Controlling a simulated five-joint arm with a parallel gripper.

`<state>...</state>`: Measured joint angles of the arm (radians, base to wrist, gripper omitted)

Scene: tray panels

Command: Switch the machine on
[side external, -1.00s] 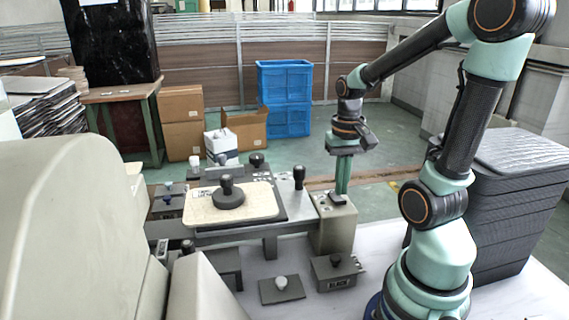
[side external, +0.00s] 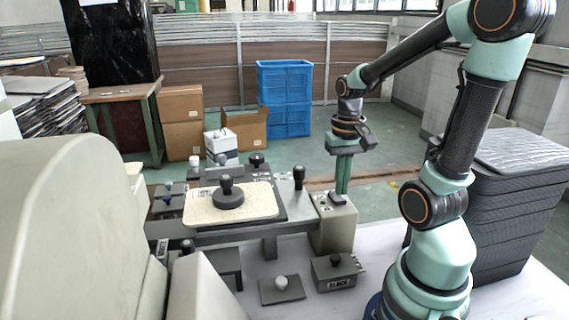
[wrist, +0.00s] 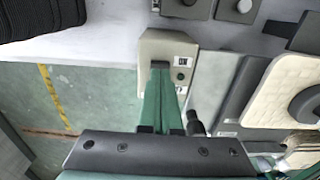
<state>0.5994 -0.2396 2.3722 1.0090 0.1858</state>
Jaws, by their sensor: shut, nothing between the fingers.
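The machine's switch box (side external: 335,230) is a beige-grey block at the right end of the grey machine frame. In the wrist view its top (wrist: 158,46) carries an ON label (wrist: 184,62) with a small dark round spot below it. My gripper (side external: 341,192) is shut and empty, pointing straight down at the box top. A dark piece (side external: 337,200) shows right at its fingertips. In the wrist view my gripper (wrist: 160,68) is left of the ON label and hides part of the top. I cannot tell whether the tips press on anything.
A black-knobbed lever (side external: 299,177) stands left of the box. A cream panel (side external: 262,202) with a dark knob (side external: 229,190) lies further left. A small box marked BLACK (side external: 337,275) and a plate with a white knob (side external: 281,284) sit in front on the white table.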

